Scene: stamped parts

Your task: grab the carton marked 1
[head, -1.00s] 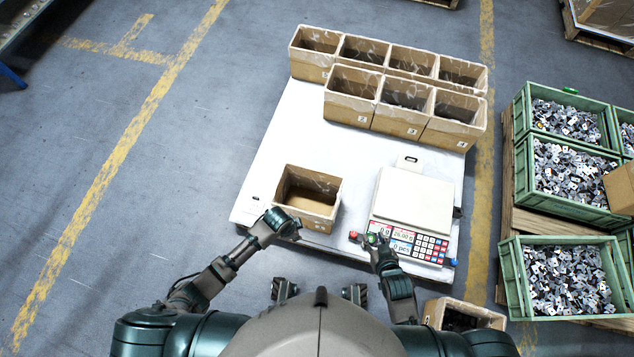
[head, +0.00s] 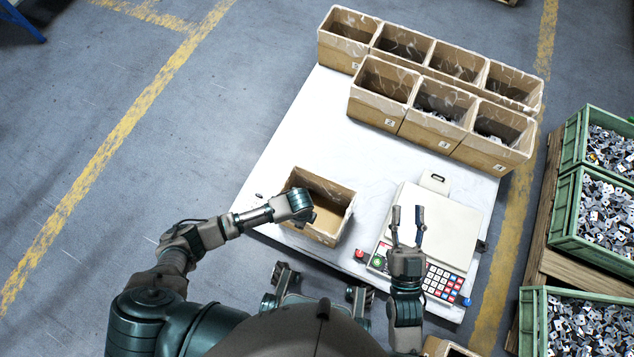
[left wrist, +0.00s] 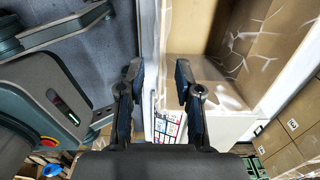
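A single open cardboard carton (head: 318,233) stands apart at the table's near left; its label is not readable here. It also shows in the left wrist view (left wrist: 282,65), to the right of the fingers. My left gripper (head: 304,214) is over this carton's left part in the head view, fingers mostly hidden. In the left wrist view its two fingers (left wrist: 157,82) are apart with nothing held between them. My right gripper (head: 408,211) is open and empty above the scale (head: 454,228), fingers pointing away from me.
Two rows of open cartons (head: 425,129) stand at the table's far side; front-row labels seem to read 2, 3 and 4. The white table (head: 312,120) is clear left of them. Green crates of metal parts (head: 568,222) stand at the right.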

